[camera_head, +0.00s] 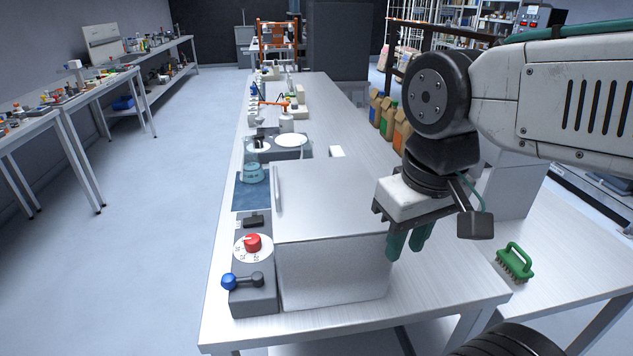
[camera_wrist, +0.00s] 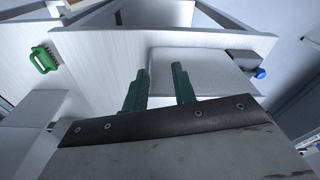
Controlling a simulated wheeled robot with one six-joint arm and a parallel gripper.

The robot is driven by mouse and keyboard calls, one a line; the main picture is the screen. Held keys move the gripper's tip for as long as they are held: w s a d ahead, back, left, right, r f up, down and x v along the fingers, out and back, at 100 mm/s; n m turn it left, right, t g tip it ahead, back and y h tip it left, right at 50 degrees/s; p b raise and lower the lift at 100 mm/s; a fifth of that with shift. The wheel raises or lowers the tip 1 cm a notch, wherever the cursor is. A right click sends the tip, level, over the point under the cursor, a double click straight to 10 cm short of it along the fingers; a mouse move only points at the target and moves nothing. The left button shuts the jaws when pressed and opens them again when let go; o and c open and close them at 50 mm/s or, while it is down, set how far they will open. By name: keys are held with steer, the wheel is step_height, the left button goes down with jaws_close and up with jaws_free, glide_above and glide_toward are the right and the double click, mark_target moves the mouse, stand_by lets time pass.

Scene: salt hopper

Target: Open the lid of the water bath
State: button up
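The water bath (camera_head: 333,275) is a brushed metal box near the front end of the long bench. Its flat lid (camera_head: 335,200) lies closed on top, with a thin bar (camera_head: 277,190) along its left edge. A grey control panel (camera_head: 253,298) on its left side has a red dial (camera_head: 252,243) and a blue-tipped lever (camera_head: 230,282). My gripper (camera_head: 409,243) hangs at the right of the bath, its green fingers pointing down, open and empty. In the wrist view, the fingers (camera_wrist: 159,90) are apart in front of the bath's pale surface (camera_wrist: 210,65); contact cannot be told.
A green brush (camera_head: 515,262) lies on the bench at the right. A flask of blue liquid (camera_head: 251,170) stands on a blue mat (camera_head: 245,197) left of the bath. A hotplate-like device (camera_head: 290,142) is behind it.

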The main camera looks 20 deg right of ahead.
steer(key=shift+m+g+h, duration=0.4)
steer(key=shift+m+g, duration=0.1)
steer(key=shift+m, duration=0.1)
steer(key=w+a+r, duration=0.1)
steer(key=w+r, duration=0.1)
steer(key=w, duration=0.1)
steer(key=w+a+r, duration=0.1)
steer(key=w+r, duration=0.1)
steer(key=w, duration=0.1)
steer(key=w+a+r, duration=0.2)
steer(key=w+r, duration=0.1)
steer(key=shift+w, duration=0.25)
steer(key=m+h, duration=0.1)
steer(key=m, duration=0.1)
glide_toward(275, 180)
steer(key=shift+g, duration=0.4)
steer(key=f, duration=0.5)
steer(key=d+f, duration=0.1)
steer(key=f, duration=0.1)
steer(key=shift+w+d+f, duration=0.1)
steer(key=shift+w+f, duration=0.05)
steer(key=shift+f, duration=0.1)
jaws_close()
